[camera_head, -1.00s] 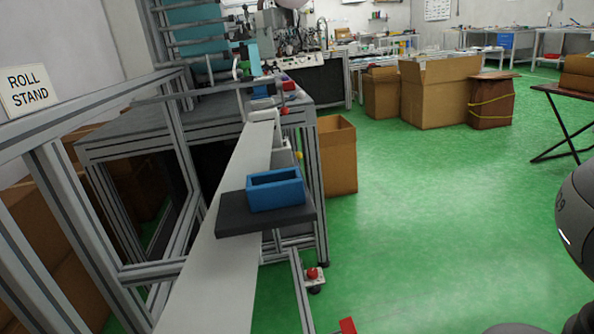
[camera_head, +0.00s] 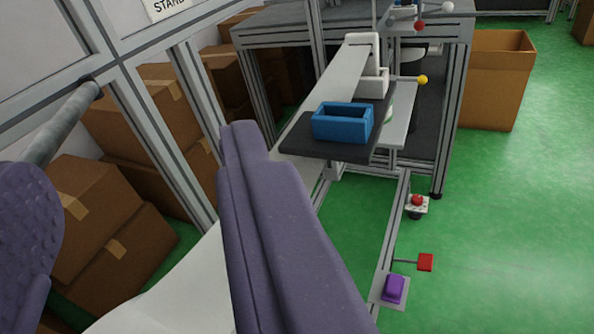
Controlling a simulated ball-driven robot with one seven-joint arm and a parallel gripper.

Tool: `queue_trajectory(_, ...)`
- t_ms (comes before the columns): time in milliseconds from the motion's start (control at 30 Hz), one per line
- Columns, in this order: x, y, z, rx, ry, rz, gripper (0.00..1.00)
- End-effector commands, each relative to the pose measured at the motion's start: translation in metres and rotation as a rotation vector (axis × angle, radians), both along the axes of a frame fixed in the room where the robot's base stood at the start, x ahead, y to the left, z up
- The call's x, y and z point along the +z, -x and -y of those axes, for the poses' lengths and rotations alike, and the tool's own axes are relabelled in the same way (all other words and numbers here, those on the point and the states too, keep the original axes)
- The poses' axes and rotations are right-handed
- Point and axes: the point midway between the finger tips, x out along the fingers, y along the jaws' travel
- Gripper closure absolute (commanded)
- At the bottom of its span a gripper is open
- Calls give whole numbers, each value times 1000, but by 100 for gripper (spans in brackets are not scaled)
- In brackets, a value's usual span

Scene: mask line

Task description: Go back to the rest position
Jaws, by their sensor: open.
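My gripper (camera_head: 133,158) shows as two purple fingers in the head camera view. One reaches up through the middle of the picture, and the other, with a bumpy pad, is at the left edge. The fingers stand wide apart with nothing held between them. A blue open box (camera_head: 342,122) sits on a dark grey plate (camera_head: 305,148) beyond the right finger, apart from it in the picture. The near part of the line is partly hidden behind that finger.
A white strip (camera_head: 165,285) runs under my gripper. Metal frame posts and stacked cardboard boxes (camera_head: 90,205) stand on the left. Green floor (camera_head: 500,220) is clear at right.

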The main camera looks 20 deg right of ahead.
Motion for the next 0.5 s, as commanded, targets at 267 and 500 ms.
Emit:
queue_trajectory(267, 0, 1, 1, 0, 1, 0, 47)
queue_trajectory(500, 4, -8, -1, 7, -21, -5, 47)
